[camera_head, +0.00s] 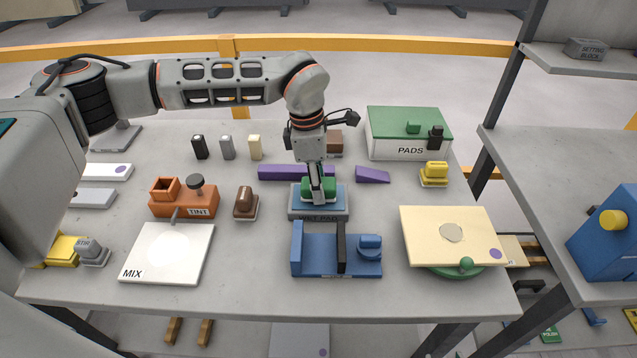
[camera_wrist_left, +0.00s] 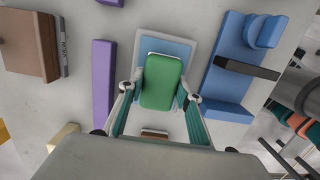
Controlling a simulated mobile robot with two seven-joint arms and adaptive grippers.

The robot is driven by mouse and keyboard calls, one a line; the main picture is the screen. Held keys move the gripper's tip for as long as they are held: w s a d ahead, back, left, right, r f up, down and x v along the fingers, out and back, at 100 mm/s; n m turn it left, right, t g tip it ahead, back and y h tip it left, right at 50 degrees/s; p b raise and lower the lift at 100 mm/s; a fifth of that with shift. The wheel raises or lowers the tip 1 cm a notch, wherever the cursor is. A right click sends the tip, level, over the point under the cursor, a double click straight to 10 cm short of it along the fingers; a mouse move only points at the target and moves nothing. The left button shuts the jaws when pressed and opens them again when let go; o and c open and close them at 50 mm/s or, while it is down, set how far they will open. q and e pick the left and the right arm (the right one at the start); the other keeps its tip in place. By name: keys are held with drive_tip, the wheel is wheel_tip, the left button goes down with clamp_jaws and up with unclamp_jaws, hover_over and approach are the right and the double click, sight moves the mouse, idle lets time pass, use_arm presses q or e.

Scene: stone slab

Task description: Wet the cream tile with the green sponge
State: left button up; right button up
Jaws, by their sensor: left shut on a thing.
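The green sponge (camera_head: 309,187) is between the fingers of my left gripper (camera_head: 317,193), which is shut on it. The sponge is over the blue pad of a grey tray (camera_head: 318,213) whose label is partly covered; I cannot tell whether it touches the pad. The wrist view shows the green sponge (camera_wrist_left: 162,82) over the blue pad (camera_wrist_left: 182,50), with a finger on each side. The cream tile (camera_head: 430,222) lies on a green round stand (camera_head: 465,267) at the right. It has a grey round patch and a purple dot. My right gripper is not in view.
A blue fixture (camera_head: 315,265) with a black bar stands in front of the tray. A purple bar (camera_head: 283,172) and purple wedge (camera_head: 372,175) lie behind it. The PADS box (camera_head: 405,140) is at the back right. A white MIX board (camera_head: 168,253) and orange TINT holder (camera_head: 185,203) are left.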

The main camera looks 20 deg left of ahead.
use_arm(q)
drive_tip(key=shift+f, duration=0.3)
drive_tip(key=shift+f, duration=0.1)
idle(1.3)
drive_tip(key=shift+r+p, duration=2.4)
drive_tip(key=shift+r, duration=1.25)
